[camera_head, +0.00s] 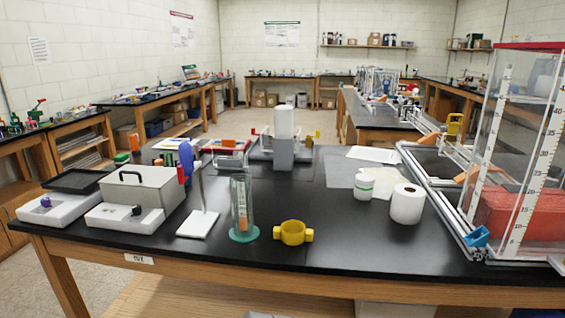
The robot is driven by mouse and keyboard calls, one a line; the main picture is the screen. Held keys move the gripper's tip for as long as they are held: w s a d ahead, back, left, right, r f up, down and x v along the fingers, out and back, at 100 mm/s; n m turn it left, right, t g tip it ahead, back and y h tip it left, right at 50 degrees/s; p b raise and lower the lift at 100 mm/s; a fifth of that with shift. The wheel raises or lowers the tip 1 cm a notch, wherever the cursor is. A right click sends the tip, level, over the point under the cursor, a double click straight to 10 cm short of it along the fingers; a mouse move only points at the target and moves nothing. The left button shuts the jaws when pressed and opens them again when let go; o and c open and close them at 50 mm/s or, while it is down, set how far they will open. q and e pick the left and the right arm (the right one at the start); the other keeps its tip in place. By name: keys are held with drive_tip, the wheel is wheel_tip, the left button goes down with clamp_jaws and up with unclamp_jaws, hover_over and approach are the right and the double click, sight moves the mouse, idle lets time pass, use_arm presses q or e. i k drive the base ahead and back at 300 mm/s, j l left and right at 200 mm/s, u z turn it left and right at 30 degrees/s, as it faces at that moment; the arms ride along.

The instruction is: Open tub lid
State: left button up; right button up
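A small white round tub (363,189) with a green band near its top stands upright on the black table (310,255), right of the middle in the head view. Its white top looks like a lid in place, but it is too small to make out the lid's edge. The tub stands just left of a white paper roll (407,205). Neither of my grippers shows in this view.
A yellow ring-shaped part (293,233) and a clear cylinder (240,205) on a green base stand front centre. A grey box (140,187) sits at left. A tall clear tank (520,130) and metal rails bound the right. White paper (374,154) lies behind the tub.

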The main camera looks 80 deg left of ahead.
sight(154, 178)
drive_tip(key=u, duration=3.6)
drive_tip(key=i+j, duration=0.2)
drive_tip(key=z, duration=0.05)
